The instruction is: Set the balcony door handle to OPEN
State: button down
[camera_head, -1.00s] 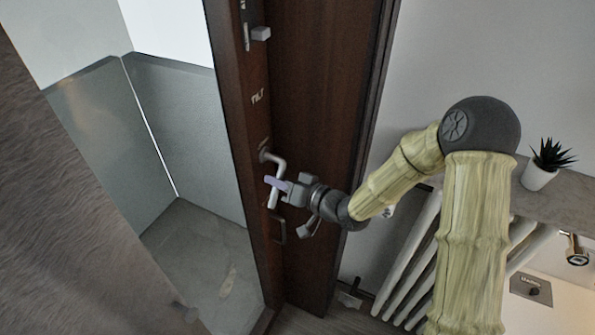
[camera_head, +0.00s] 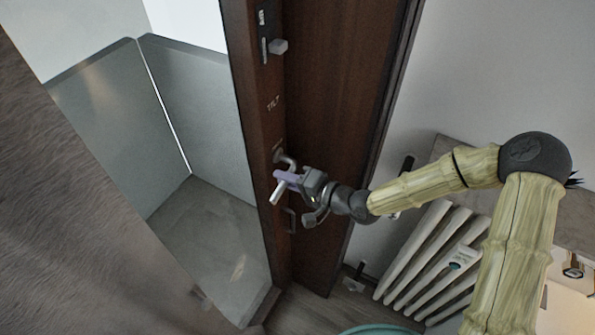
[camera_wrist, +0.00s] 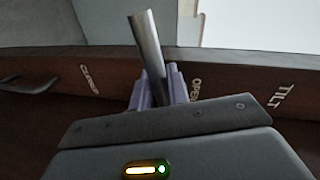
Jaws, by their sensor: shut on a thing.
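The dark brown balcony door (camera_head: 330,110) stands at the middle of the head view. Its metal handle (camera_head: 276,194) points down and a little left, away from its mount. My gripper (camera_head: 286,178) is shut on the handle, with purple fingertips around the bar. In the wrist view the handle (camera_wrist: 149,45) rises between the fingertips (camera_wrist: 158,90). There the CLOSED label (camera_wrist: 89,79) is left of it, the OPEN label (camera_wrist: 196,88) is close on its right, and the TILT label (camera_wrist: 284,98) is farther right. The handle's mount is mostly hidden by my gripper in the wrist view.
A white radiator (camera_head: 425,255) and a grey ledge (camera_head: 450,158) are right of the door, close to my arm. A second fitting (camera_head: 277,47) is higher on the door. A teal round object (camera_head: 380,330) shows at the bottom edge. Grey balcony panels are at left.

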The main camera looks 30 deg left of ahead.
jog(key=shift+r+m+g+p, duration=0.3)
jog(key=shift+r+m+p, duration=0.35)
jog(key=shift+m, duration=0.25)
jog(key=shift+f, duration=0.15)
jog(key=c, duration=1.4)
grip_release()
jog(key=shift+d, duration=0.1)
jog(key=d+r+b, duration=0.2)
jog(key=d+r, duration=0.1)
jog(key=d, duration=1.4)
jog(key=shift+w+r, duration=0.15)
jog(key=shift+w, duration=0.3)
